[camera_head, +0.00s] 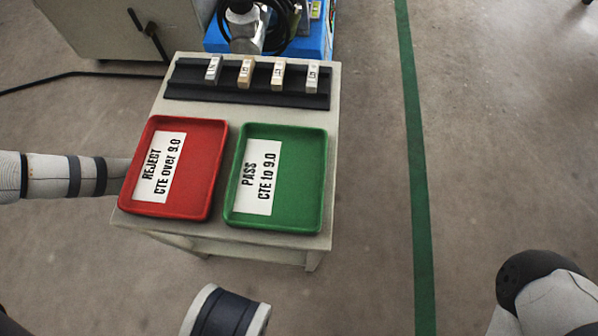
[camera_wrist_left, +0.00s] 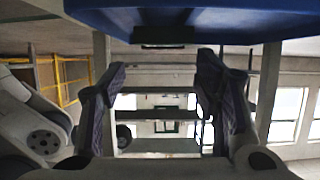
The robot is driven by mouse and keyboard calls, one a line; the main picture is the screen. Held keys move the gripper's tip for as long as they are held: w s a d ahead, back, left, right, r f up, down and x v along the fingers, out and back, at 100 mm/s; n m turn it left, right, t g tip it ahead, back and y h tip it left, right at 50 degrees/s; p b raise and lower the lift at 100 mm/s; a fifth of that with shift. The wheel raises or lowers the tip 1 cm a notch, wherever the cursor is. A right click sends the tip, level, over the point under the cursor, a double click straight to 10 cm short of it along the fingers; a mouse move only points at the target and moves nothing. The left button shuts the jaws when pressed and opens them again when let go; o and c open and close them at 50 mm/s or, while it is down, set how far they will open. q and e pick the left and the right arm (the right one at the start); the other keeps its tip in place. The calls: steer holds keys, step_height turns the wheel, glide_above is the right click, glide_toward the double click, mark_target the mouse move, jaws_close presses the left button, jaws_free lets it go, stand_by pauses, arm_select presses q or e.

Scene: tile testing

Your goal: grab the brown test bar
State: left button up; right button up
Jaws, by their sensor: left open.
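Several small test bars stand in a black rack (camera_head: 247,97) at the back of the table. Two look tan or light brown, one second from left (camera_head: 246,72) and one third from left (camera_head: 278,74); I cannot tell surely which is the brown one. The leftmost bar (camera_head: 213,68) and the rightmost bar (camera_head: 313,77) look grey-white. In the head view my left arm comes in from the left and is lost at the table's left edge, its gripper hidden. In the left wrist view my left gripper (camera_wrist_left: 155,95) is open, with nothing between its fingers. My right gripper is not visible.
A red reject tray (camera_head: 210,165) and a green pass tray (camera_head: 311,185) lie side by side on the pale table (camera_head: 331,130), in front of the rack. Blue equipment (camera_head: 322,40) stands behind. A blue surface (camera_wrist_left: 200,22) spans the top of the left wrist view.

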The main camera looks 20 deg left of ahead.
arm_select(q)
steer(key=b+x, duration=0.2)
steer(key=x, duration=0.3)
steer(key=shift+w+d+f, duration=0.2)
steer(key=shift+w+f, duration=0.05)
steer(key=shift+f, duration=0.05)
steer(key=shift+w+d+f, duration=0.15)
steer(key=shift+d, duration=0.3)
steer(key=c, duration=0.7)
steer(key=shift+c, duration=0.2)
